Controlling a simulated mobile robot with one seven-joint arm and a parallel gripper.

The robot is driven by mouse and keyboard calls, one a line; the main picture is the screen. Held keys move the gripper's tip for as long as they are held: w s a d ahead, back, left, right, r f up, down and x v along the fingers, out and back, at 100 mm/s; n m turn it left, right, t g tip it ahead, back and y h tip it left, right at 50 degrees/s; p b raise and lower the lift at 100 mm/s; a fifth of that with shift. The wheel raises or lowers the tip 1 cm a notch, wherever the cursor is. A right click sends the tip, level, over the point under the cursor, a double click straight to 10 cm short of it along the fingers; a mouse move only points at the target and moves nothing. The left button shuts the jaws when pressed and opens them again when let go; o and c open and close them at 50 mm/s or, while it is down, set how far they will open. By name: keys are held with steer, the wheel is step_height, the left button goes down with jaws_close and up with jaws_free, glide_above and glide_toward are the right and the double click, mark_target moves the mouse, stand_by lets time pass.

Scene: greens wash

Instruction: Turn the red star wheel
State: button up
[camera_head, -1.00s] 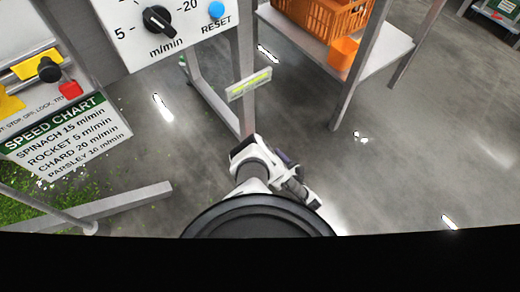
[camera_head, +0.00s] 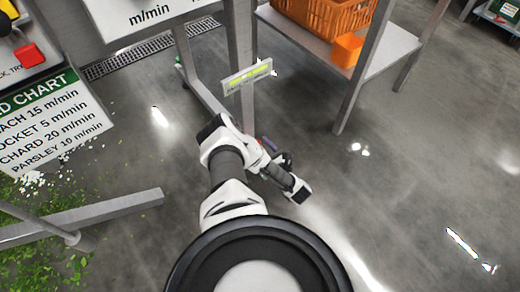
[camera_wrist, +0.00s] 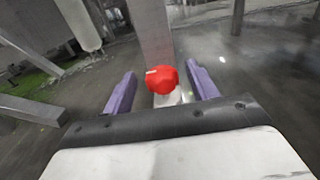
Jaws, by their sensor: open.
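The red star wheel (camera_wrist: 162,80) shows in the wrist view, just ahead of my gripper and centred between its fingers. It has a small white mark on its face and sits on a pale mount before a grey post (camera_wrist: 152,35). My gripper (camera_wrist: 161,70) is open, with one purple finger on each side of the wheel and a gap to both. I cannot tell how deep the wheel lies between them. In the head view my gripper (camera_head: 268,146) is small, close to the frame's leg, and the wheel is mostly hidden by my arm.
A speed chart (camera_head: 50,125) and a red knob (camera_head: 30,55) are at the left. A low metal bar (camera_head: 95,217) crosses above spilled greens. A green-and-white label (camera_head: 247,78) is on the post. A shelf (camera_head: 385,45) holds orange crates (camera_head: 330,12). The floor at right is clear.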

steer(key=c, duration=1)
steer(key=shift+s+r+h+p, duration=0.1)
steer(key=shift+h+p, duration=0.2)
steer(key=shift+p, duration=0.1)
